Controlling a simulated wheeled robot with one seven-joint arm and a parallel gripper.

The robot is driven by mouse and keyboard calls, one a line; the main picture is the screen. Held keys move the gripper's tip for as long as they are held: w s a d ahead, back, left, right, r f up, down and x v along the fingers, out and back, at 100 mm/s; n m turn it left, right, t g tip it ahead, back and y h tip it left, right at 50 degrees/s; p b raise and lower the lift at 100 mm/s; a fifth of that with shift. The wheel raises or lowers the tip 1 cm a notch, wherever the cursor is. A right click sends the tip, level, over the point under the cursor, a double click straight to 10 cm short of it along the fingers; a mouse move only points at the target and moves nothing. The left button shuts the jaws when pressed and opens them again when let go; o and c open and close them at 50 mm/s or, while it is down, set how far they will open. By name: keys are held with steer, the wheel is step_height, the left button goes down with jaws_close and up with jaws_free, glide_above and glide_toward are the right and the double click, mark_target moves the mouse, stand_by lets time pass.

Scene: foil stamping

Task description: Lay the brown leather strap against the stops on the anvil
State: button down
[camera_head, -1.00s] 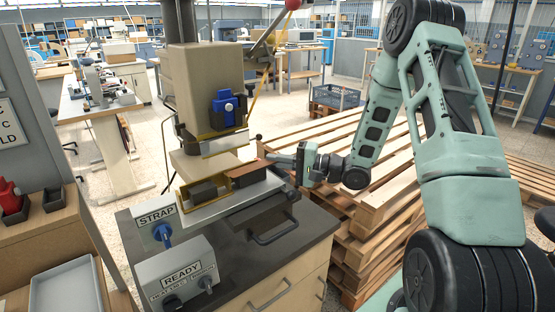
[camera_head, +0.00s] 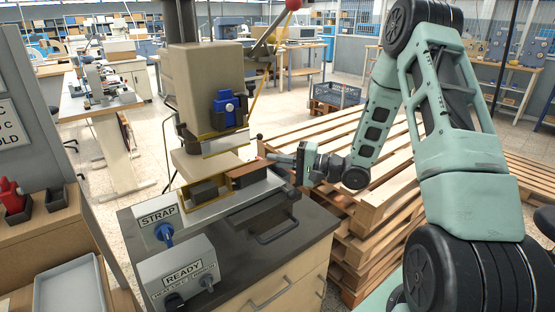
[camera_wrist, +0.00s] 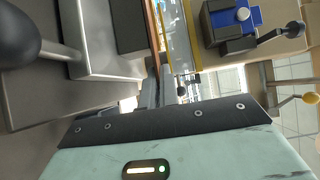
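The brown leather strap (camera_head: 250,174) lies on the anvil under the press head, its long side along the raised block. In the wrist view it is a thin brown strip (camera_wrist: 153,28) running up from between my fingers. My gripper (camera_head: 268,158) reaches in from the right at the strap's right end. In the wrist view its two fingers (camera_wrist: 159,88) are close together with the strap's end between them. The anvil (camera_head: 228,202) has a brass-coloured edge and dark blocks at its left. Whether the strap touches the stops is too small to tell.
The press head (camera_head: 208,85) with a blue clamp (camera_head: 228,104) hangs close above the anvil. Stacked pallets (camera_head: 365,215) stand to the right.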

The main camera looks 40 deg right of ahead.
steer(key=c, duration=1.6)
jaws_free()
steer(key=b+v, duration=0.2)
steer(key=v, duration=1.5)
steer(key=shift+s+d+f, duration=0.1)
steer(key=shift+s+d, duration=0.05)
